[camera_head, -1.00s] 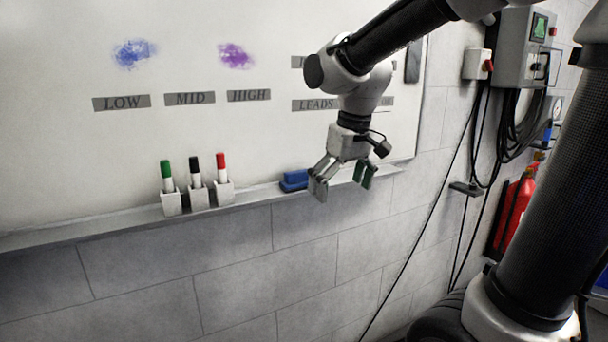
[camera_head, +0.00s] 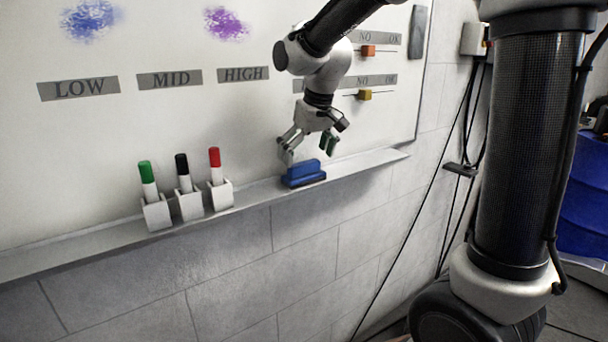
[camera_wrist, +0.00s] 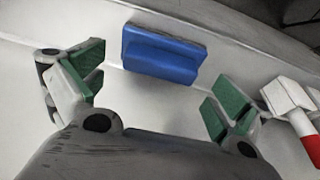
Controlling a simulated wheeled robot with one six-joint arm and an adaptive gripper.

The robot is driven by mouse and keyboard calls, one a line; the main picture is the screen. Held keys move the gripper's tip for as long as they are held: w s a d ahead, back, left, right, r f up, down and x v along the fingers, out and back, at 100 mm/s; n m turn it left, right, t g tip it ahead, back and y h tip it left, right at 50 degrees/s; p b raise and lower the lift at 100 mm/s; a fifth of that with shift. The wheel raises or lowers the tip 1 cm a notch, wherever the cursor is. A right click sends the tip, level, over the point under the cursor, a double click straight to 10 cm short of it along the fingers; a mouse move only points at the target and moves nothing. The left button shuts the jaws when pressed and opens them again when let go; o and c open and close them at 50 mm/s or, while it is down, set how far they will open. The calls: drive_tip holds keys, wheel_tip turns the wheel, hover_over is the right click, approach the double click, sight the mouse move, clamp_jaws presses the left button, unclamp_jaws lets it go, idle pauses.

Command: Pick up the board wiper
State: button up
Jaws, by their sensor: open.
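The blue board wiper (camera_head: 303,174) lies on the ledge under the whiteboard, right of the marker holders. In the wrist view the wiper (camera_wrist: 162,56) is at the top centre, ahead of the fingertips and in the gap between them. A dark strip shows along its far edge. My gripper (camera_head: 308,150) is open and empty, just above the wiper in the head view. In the wrist view my gripper (camera_wrist: 162,90) shows green pads on both fingers, apart from the wiper.
Green, black and red markers stand in white holders (camera_head: 190,205) on the narrow ledge (camera_head: 252,194), left of the wiper. The ledge right of the wiper is clear. Small orange (camera_head: 368,50) and yellow (camera_head: 365,95) sliders sit on the whiteboard (camera_head: 190,120) behind the arm. Black cables (camera_head: 460,150) hang at right.

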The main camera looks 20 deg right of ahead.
sight(305, 163)
drive_tip(key=shift+x, duration=1.1)
drive_tip(key=shift+c, duration=0.2)
drive_tip(key=c, duration=1)
drive_tip(key=shift+o, duration=0.2)
wheel_tip(305, 163, up, 10)
